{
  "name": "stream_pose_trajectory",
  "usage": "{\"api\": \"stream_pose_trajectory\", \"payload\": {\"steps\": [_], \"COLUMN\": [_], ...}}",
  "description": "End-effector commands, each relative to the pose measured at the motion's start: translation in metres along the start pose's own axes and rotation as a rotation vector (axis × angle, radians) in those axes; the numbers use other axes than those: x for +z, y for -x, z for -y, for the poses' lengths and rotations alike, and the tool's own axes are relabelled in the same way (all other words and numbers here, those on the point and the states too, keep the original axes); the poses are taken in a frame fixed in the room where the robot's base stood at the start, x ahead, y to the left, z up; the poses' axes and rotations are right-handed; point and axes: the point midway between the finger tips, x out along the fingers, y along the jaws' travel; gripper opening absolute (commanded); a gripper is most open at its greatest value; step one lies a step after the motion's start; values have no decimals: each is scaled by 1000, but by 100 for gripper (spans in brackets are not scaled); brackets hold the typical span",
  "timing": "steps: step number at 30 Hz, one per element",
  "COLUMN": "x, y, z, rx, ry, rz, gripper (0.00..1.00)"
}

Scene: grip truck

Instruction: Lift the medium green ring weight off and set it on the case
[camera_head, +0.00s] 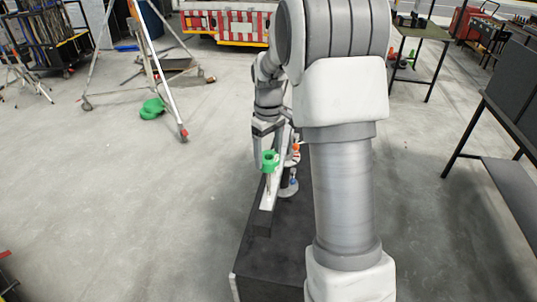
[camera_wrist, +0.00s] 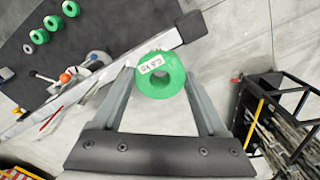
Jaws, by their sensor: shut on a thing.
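The green ring weight (camera_wrist: 160,75) carries a white label with dark marks and sits between the tips of my gripper's two fingers (camera_wrist: 159,80). My gripper is shut on its sides. In the head view the ring (camera_head: 269,162) is at the end of my gripper (camera_head: 268,152), over a pale bar. A thin upright shape shows below it; I cannot tell whether they touch. The dark case (camera_head: 272,262) stands below, partly hidden by my arm. In the wrist view the dark top (camera_wrist: 60,50) shows at upper left.
Several smaller green rings (camera_wrist: 38,37) lie on the dark top. A pale bar (camera_wrist: 112,75) with a black end runs beside it, near an orange-knobbed instrument (camera_wrist: 66,76). A tripod (camera_head: 158,70) and another green object (camera_head: 152,109) stand on the floor at left.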

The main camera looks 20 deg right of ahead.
Motion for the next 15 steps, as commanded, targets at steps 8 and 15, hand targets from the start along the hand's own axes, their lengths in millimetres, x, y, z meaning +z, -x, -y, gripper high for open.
{"api": "stream_pose_trajectory", "payload": {"steps": [8, 15], "x": [0, -1], "y": [20, 33], "z": [0, 0], "rx": [1, 1], "ry": [0, 0], "rz": [-2, -2], "gripper": [46, 46]}}
